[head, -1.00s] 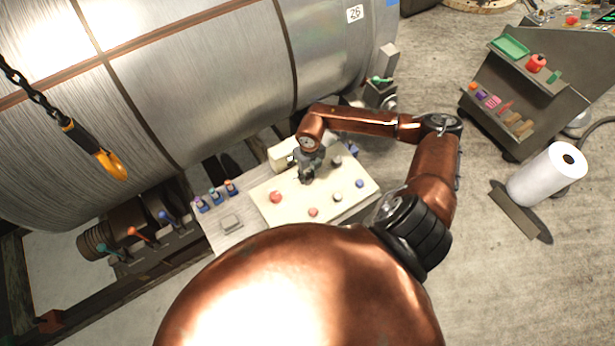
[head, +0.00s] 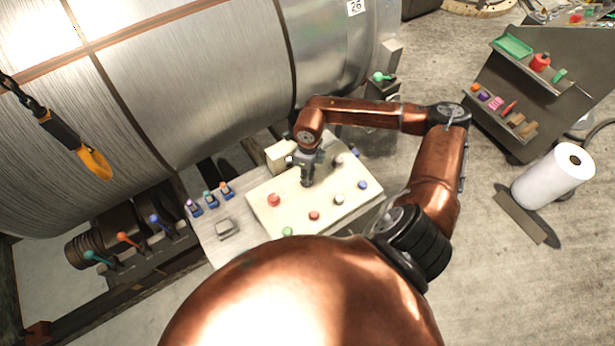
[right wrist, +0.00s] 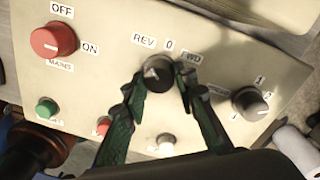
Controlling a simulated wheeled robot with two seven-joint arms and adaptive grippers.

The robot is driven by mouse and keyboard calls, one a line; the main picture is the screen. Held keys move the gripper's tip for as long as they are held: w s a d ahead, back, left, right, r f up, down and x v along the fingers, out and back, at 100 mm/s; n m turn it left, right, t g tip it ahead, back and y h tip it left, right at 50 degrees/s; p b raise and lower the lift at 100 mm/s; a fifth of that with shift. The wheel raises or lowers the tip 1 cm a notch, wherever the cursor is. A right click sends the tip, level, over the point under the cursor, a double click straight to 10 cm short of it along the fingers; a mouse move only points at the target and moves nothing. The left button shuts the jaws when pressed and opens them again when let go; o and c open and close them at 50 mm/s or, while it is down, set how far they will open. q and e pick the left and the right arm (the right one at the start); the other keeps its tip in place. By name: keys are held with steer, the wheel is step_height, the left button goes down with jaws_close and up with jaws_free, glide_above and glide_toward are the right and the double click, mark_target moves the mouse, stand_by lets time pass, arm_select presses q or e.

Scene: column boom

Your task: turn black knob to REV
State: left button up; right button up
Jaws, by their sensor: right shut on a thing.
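The black knob (right wrist: 158,74) sits on the cream control panel (right wrist: 100,68), with the labels REV (right wrist: 144,41), 0 (right wrist: 169,44) and a partly covered FWD (right wrist: 188,56) above it. A pale mark shows on the left part of its face; I cannot tell exactly which label it points to. My right gripper (right wrist: 160,86) is shut on the knob, one green-grey finger on each side. In the head view my right gripper (head: 307,182) reaches down to the panel (head: 265,222) and hides the knob. My left gripper is not in view.
A red OFF/ON knob (right wrist: 54,40) lies left of the black knob and a dark numbered selector (right wrist: 250,103) right of it. Green (right wrist: 47,107), red (right wrist: 103,126) and white (right wrist: 166,143) buttons lie below. A large metal coil (head: 220,80) stands behind the panel.

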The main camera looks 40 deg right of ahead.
stand_by(0.3)
steer(key=o, duration=1.2)
steer(key=shift+c, duration=0.2)
step_height(320, 180, up, 12)
steer(key=shift+d, duration=0.2)
steer(key=shift+w, duration=0.1)
